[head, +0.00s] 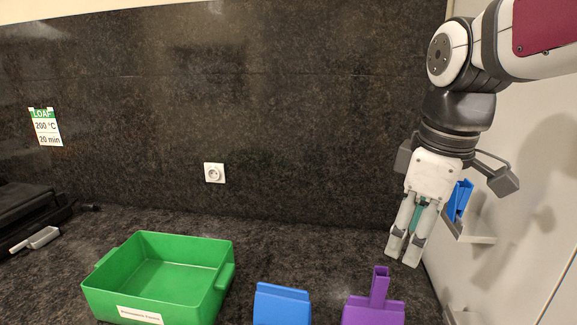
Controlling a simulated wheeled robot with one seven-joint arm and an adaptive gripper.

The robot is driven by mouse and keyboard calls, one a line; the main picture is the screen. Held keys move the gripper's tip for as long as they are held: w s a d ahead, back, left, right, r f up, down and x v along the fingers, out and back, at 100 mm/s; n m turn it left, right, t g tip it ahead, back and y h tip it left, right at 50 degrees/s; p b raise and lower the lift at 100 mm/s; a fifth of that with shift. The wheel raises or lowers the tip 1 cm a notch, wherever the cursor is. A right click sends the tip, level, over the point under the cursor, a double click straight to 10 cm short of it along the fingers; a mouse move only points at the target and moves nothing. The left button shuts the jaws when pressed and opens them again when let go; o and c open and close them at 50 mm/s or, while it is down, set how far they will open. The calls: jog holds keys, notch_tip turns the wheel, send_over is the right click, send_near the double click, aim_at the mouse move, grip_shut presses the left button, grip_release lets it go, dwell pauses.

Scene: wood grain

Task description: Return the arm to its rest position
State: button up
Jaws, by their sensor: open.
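My gripper (404,250) hangs at the right of the head view, pointing down, with its two fingers apart. I see nothing held between the fingertips. A teal piece shows between the fingers higher up, and I cannot tell whether it is part of the gripper or behind it. My arm comes in from the upper right corner, bent down at the wrist. The fingertips are a little above and to the right of a purple scoop-like thing (374,312) with an upright handle, apparently apart from it.
A green tray (226,262) with handles and a label stands at lower left. A blue object (282,303) is cut off at the bottom. Another blue object (461,199) sits by a small wall shelf (478,239) behind my gripper. A pale wall bounds the right; dark stone backs the counter.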

jog(key=s+f+m+t, duration=0.3)
jog(key=s+m, duration=0.7)
jog(key=shift+s, duration=0.25)
